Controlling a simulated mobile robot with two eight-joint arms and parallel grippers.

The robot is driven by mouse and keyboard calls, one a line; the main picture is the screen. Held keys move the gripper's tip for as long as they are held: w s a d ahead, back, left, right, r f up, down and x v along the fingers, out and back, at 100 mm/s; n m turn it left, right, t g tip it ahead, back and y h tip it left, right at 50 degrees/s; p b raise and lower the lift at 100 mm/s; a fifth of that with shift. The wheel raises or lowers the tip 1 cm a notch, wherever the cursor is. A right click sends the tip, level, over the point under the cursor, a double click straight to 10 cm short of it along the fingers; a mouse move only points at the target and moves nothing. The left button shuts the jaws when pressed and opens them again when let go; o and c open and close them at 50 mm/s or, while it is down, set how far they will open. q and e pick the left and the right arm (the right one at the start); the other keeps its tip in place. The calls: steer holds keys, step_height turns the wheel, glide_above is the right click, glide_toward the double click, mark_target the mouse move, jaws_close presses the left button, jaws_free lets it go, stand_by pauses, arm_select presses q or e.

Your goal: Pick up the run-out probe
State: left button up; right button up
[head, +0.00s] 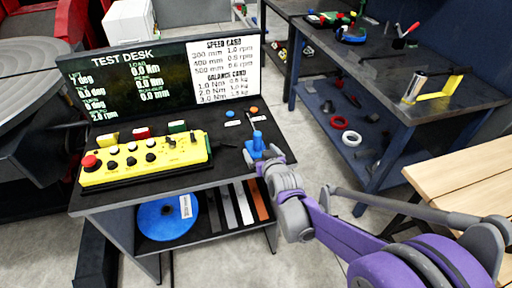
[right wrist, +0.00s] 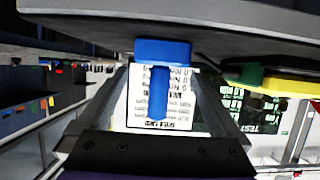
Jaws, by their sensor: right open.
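The blue run-out probe (head: 258,142) stands upright at the right end of the test desk's black top. In the right wrist view the probe (right wrist: 158,92) shows as a blue stem on a wider blue block, upside down. My right gripper (head: 262,163) is at the desk's right front corner, close to the probe and partly overlapping its base in the head view. In the wrist view its two fingers stand apart on either side of the stem, with gaps visible. I cannot tell how deep the stem sits between them. My left gripper is not in view.
A yellow control box (head: 145,163) with knobs and a red button sits left on the desk. The display panel (head: 165,75) rises behind. A blue disc (head: 166,217) lies on the lower shelf. A workbench (head: 375,65) stands at right, a wooden table (head: 465,170) nearer.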

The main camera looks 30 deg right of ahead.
steer(key=x, duration=0.5)
steer(key=shift+f, duration=0.3)
steer(key=shift+s, duration=0.1)
jaws_close()
